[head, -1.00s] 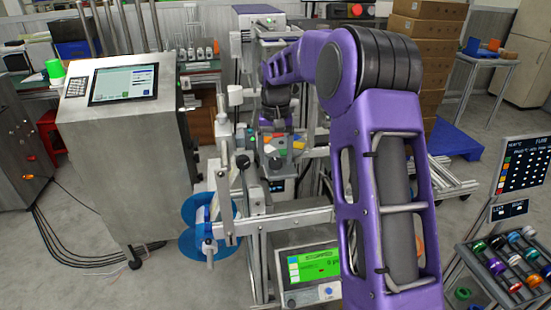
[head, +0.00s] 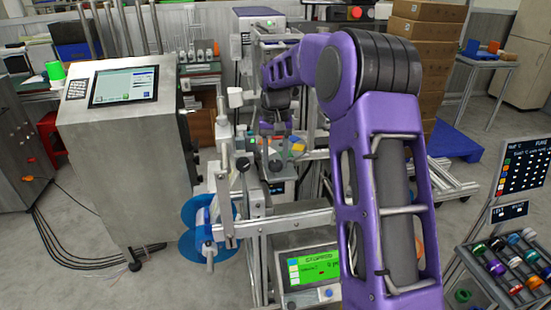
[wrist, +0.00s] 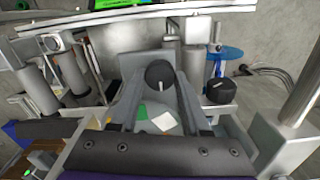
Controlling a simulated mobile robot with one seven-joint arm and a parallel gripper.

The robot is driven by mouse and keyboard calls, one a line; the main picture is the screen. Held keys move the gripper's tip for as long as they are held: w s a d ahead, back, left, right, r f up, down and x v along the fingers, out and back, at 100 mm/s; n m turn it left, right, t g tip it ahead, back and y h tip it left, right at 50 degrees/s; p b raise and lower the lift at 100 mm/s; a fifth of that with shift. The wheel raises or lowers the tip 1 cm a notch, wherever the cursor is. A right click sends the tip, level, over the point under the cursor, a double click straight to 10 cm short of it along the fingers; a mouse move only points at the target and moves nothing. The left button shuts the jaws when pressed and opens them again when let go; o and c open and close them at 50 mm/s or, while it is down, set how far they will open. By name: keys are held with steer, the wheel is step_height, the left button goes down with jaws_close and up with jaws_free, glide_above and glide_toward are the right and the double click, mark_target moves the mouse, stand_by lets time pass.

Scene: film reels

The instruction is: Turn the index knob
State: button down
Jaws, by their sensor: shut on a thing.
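The index knob (wrist: 160,73) is a round black knob with a pale line on its face. In the wrist view it sits between the tips of my gripper (wrist: 160,85). The two dark fingers come in from either side and are shut on it. A second black knob (wrist: 220,91) stands to its right, apart from the fingers. Below the gripped knob is a grey disc with a green piece (wrist: 142,109) and a white piece (wrist: 163,122). In the head view my arm hides part of the machine, and the knob in my grip is hard to make out.
A blue reel (head: 205,228) hangs on the machine's front left. A green-lit display (head: 312,270) reads STOPPED below the frame. A steel console with a screen (head: 124,85) stands left. A rack of coloured rolls (head: 505,270) is at right.

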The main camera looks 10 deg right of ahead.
mark_target(275, 163)
steer(key=shift+r, duration=0.1)
steer(key=n+p, duration=0.2)
steer(key=shift+r+n+p, duration=0.15)
steer(key=shift+n+p, duration=0.2)
steer(key=shift+n, duration=0.05)
steer(key=n+p, duration=0.1)
steer(key=n, duration=0.1)
steer(key=shift+n+p, duration=0.4)
steer(key=n+p, duration=0.3)
steer(key=n, duration=0.2)
steer(key=shift+n, duration=0.4)
steer(key=shift+f, duration=0.2)
steer(key=shift+c, duration=1.9)
jaws_free()
step_height(275, 163, up, 17)
steer(key=shift+r+p, duration=0.2)
steer(key=shift+p, duration=0.15)
